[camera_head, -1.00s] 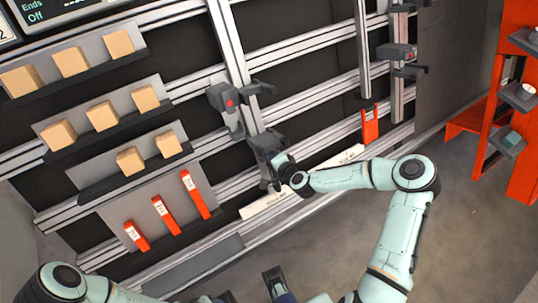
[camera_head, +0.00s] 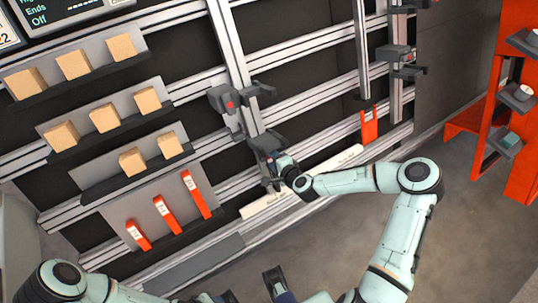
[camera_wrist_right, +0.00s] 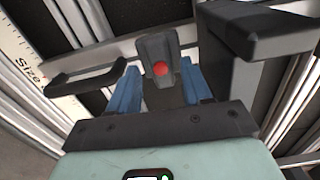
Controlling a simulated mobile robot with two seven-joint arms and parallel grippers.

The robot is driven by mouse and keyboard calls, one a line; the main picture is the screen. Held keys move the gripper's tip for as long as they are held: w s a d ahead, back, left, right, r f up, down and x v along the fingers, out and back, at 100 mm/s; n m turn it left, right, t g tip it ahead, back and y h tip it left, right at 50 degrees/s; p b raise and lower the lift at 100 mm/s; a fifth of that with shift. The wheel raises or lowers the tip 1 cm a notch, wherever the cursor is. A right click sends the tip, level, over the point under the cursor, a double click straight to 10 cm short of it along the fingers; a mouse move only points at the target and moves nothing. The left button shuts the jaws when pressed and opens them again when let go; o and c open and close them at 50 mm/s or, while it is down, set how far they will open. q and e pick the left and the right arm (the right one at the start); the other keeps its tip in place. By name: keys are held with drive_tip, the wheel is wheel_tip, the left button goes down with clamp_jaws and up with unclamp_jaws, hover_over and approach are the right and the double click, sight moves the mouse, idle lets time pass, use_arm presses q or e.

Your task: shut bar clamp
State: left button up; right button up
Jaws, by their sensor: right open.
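The bar clamp is a grey upright bar (camera_head: 230,45) in the middle of the head view, with a dark upper head (camera_head: 228,100) bearing a red button. A lower dark head (camera_head: 265,145) sits further down the bar. My right gripper (camera_head: 275,168) is at this lower head and partly hides it. In the right wrist view, a grey tab with a red button (camera_wrist_right: 160,68) stands between the open blue fingers of my right gripper (camera_wrist_right: 160,88). I cannot tell whether the fingers touch it.
Shelves at left hold several wooden blocks (camera_head: 72,64) and orange labelled pieces (camera_head: 165,213). Other clamps (camera_head: 395,53) hang at right, with an orange piece (camera_head: 369,128) below. An orange rack (camera_head: 490,110) stands far right. The floor (camera_head: 470,240) at lower right is clear.

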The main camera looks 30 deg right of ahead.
drive_tip(key=p+v, duration=0.3)
drive_tip(key=v, duration=0.4)
